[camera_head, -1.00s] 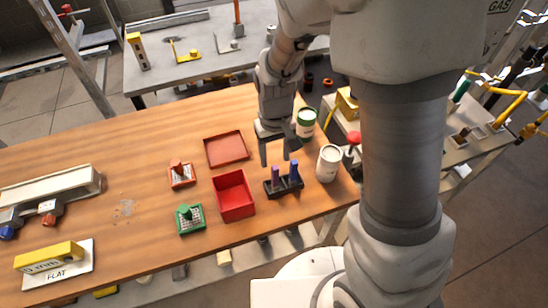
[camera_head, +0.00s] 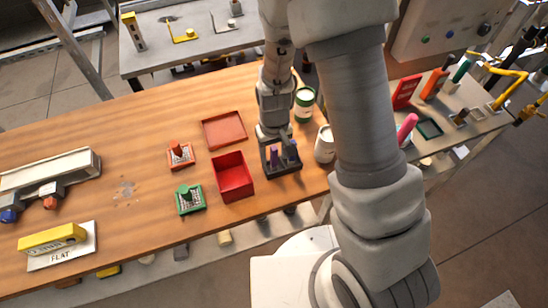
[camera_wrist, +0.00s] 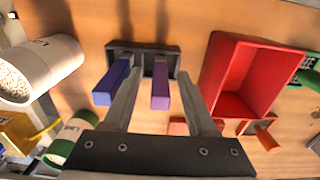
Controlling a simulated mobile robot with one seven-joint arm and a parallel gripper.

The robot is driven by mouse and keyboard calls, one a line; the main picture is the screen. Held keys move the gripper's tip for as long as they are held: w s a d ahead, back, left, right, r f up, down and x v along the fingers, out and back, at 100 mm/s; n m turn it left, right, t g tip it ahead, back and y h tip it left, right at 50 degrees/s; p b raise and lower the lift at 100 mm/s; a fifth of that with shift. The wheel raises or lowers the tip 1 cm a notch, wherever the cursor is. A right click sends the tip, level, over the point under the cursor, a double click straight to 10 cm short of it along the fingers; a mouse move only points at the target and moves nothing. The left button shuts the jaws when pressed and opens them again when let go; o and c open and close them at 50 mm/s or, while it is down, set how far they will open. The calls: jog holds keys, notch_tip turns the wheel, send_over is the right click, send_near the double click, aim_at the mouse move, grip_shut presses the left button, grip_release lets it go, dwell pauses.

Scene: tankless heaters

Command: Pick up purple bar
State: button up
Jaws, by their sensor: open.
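The purple bar (camera_wrist: 160,88) stands upright in the black holder (camera_wrist: 143,48), beside a blue bar (camera_wrist: 117,83). In the head view the purple bar (camera_head: 273,156) is on the left of the holder (camera_head: 283,173) and the blue bar (camera_head: 292,151) on the right. My gripper (camera_wrist: 161,76) is open, with one finger on each side of the purple bar in the wrist view. The left finger passes between the two bars. I cannot tell whether either finger touches a bar. In the head view my gripper (camera_head: 274,160) points down at the holder and partly hides the bars.
An open red box (camera_head: 233,178) stands close left of the holder, with its flat red lid (camera_head: 224,130) behind it. A white can (camera_head: 324,146) is close on the right; a green-labelled can (camera_head: 304,105) is behind. The wooden table's left middle is mostly clear.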

grip_shut()
jog(key=shift+r, duration=0.1)
dwell(0.3)
